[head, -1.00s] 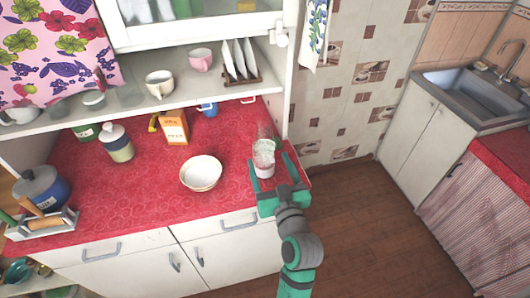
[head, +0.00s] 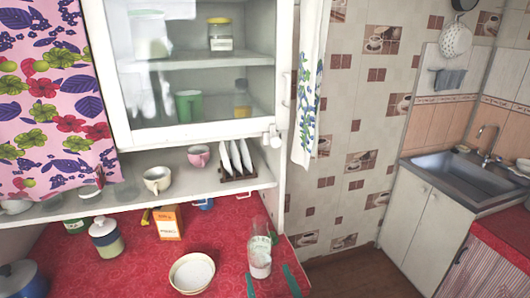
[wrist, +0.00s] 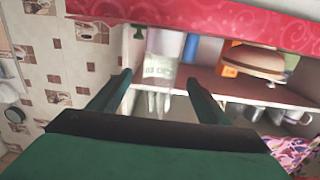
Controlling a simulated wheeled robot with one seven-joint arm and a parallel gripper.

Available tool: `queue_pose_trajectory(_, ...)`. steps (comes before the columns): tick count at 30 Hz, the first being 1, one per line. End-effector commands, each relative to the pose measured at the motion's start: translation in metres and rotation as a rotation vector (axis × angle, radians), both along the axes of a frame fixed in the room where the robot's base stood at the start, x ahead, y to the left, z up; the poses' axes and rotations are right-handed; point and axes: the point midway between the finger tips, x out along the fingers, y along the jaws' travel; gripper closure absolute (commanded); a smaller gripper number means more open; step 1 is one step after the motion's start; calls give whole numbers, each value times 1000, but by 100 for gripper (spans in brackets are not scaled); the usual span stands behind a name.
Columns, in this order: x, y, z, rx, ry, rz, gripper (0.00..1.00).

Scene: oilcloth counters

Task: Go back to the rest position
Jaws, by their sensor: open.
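My gripper (head: 272,284) is at the bottom edge of the head view, with its two green fingers spread and nothing between them. Only the fingers show there; the rest is cut off. A clear glass jar (head: 260,262) with white contents and a printed label stands upright on the red counter, just beyond the fingers. The wrist view, which is upside down, shows the open fingers (wrist: 157,82) and the jar (wrist: 160,65) past their tips.
A white bowl (head: 192,273), an orange box (head: 168,222) and a lidded jar (head: 106,240) stand on the counter (head: 140,270). The cabinet shelf (head: 210,181) overhangs its back. A sink (head: 450,170) is at the right, with open floor between.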

Motion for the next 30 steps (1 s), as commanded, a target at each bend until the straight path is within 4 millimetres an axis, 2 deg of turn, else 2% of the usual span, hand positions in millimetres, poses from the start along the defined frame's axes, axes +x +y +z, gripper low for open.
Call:
queue_pose_trajectory(1, -8, 1, -14, 2, 18, -12, 29)
queue_pose_trajectory(6, -42, -2, -56, 12, 62, -75, 29)
queue_pose_trajectory(11, -75, -8, -90, 17, 100, -136, 29)
queue_pose_trajectory(15, -111, -12, -117, 16, 132, -185, 29)
queue_pose_trajectory(24, -198, -13, -156, -2, 179, -262, 29)
queue_pose_trajectory(30, -258, -9, -165, -19, 199, -282, 29)
